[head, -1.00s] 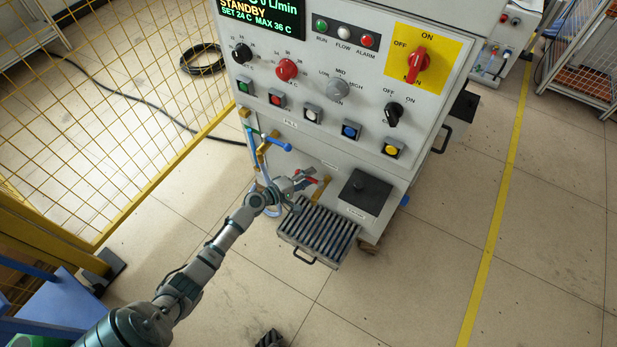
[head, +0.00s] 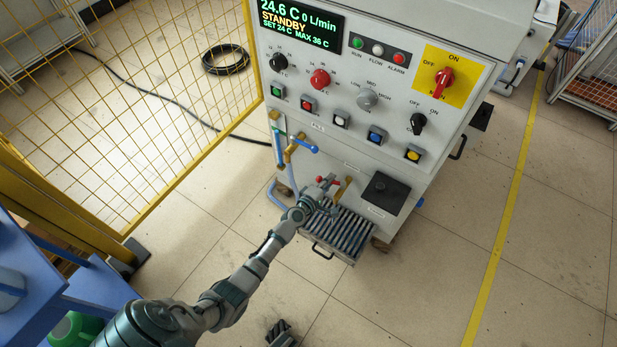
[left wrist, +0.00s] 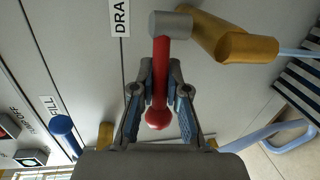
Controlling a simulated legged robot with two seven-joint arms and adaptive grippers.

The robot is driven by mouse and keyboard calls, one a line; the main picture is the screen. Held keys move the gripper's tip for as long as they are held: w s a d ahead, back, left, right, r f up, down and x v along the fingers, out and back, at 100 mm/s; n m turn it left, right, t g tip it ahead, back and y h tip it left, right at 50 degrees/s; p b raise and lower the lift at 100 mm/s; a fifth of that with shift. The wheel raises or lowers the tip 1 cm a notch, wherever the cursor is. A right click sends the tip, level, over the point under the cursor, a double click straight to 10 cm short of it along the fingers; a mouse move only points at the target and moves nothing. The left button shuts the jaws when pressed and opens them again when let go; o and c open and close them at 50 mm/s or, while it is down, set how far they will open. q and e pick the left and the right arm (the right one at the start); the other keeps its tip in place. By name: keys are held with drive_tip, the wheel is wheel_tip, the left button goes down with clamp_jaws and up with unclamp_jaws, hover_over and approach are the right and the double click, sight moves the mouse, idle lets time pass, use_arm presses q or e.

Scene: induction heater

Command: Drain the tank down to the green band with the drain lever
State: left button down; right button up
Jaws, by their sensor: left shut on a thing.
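The drain lever is a red rod with a round red knob (left wrist: 158,118) and a grey hub, under a partly hidden label starting "DRA". My left gripper (left wrist: 160,95) is shut on its rod, with one finger on each side. In the head view, my left gripper (head: 322,190) is at the cabinet's lower front, with a bit of red showing at its fingers. The upright level tube (head: 279,148) is on the cabinet's left front. Its level and green band are too small to read surely. A dark gripper, apparently my right one (head: 281,333), shows partly at the bottom edge.
A blue fill lever (head: 303,145) sits on a brass valve above my left gripper. The display (head: 300,22) reads STANDBY. A yellow mesh fence (head: 180,100) stands at left.

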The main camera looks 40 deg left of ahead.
use_arm(q)
drive_tip(key=shift+s+d+n+y+p, duration=0.2)
drive_tip(key=shift+s+n+y+p, duration=0.1)
drive_tip(key=shift+n+y+p, duration=0.3)
drive_tip(key=shift+s+f+y, duration=0.15)
drive_tip(key=shift+f+y, duration=0.15)
drive_tip(key=shift+f, duration=0.05)
drive_tip(key=c, duration=1.2)
unclamp_jaws()
drive_tip(key=shift+o, duration=0.2)
drive_tip(key=shift+r, duration=0.15)
drive_tip(key=v, duration=1.1)
drive_tip(key=shift+s+r, duration=0.2)
drive_tip(key=shift+s, duration=0.15)
drive_tip(key=shift+d, duration=0.15)
